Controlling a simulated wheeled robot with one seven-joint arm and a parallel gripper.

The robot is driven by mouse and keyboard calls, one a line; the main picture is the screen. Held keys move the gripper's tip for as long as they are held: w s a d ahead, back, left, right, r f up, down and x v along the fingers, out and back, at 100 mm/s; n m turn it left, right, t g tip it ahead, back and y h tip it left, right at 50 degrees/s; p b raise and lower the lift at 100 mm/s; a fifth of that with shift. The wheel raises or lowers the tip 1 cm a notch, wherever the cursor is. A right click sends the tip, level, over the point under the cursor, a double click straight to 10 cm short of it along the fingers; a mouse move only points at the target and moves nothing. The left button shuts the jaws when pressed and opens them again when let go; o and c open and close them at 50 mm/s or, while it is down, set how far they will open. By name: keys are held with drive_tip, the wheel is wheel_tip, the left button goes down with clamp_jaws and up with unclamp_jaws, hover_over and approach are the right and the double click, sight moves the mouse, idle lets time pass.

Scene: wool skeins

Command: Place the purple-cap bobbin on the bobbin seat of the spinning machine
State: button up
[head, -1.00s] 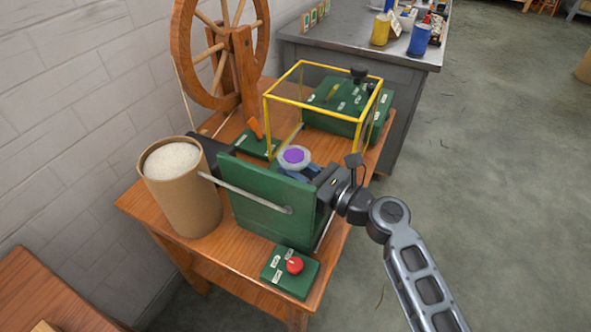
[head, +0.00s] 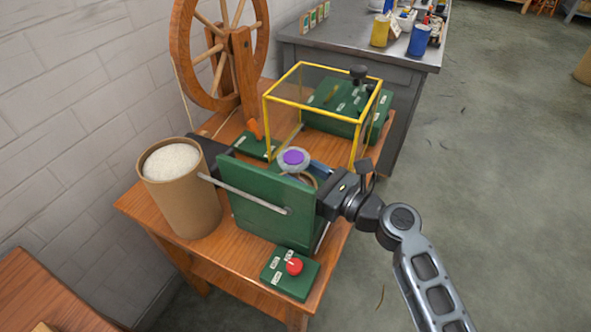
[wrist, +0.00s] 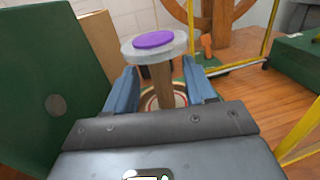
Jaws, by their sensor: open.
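The purple-cap bobbin (head: 293,158) stands upright just behind the green panel (head: 262,205) of the spinning machine. In the wrist view the bobbin (wrist: 163,72) shows a purple cap, a pale flange and a wooden core. Its foot is over a round seat with red and white rings (wrist: 152,102); the contact itself is partly hidden by my gripper. My gripper (wrist: 160,72) is open, with one blue finger on each side of the core and gaps between.
A yellow-edged clear guard (head: 313,112) stands close behind the bobbin. A cardboard drum (head: 186,195) is left of the panel, and a red button box (head: 290,272) is in front. The spinning wheel (head: 220,45) is at the back left. Open floor lies to the right.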

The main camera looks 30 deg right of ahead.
drive_tip(key=v, duration=1)
drive_tip(key=shift+b, duration=0.3)
drive_tip(key=s+a+f+n+g+h, duration=0.1)
drive_tip(key=s+f+n+g+h, duration=0.2)
drive_tip(key=s+n, duration=0.4)
drive_tip(key=s+a+f+n+h, duration=0.1)
drive_tip(key=s+f+n+h, duration=0.3)
drive_tip(key=s, duration=0.5)
drive_tip(key=s+a+r+n+t, duration=0.1)
drive_tip(key=s+a+r+n, duration=0.2)
drive_tip(key=s+r+n, duration=0.9)
drive_tip(key=s+n, duration=0.1)
drive_tip(key=n, duration=0.7)
drive_tip(key=shift+s+r+t+h, duration=0.3)
drive_tip(key=shift+r, duration=0.1)
drive_tip(key=shift+c, duration=0.2)
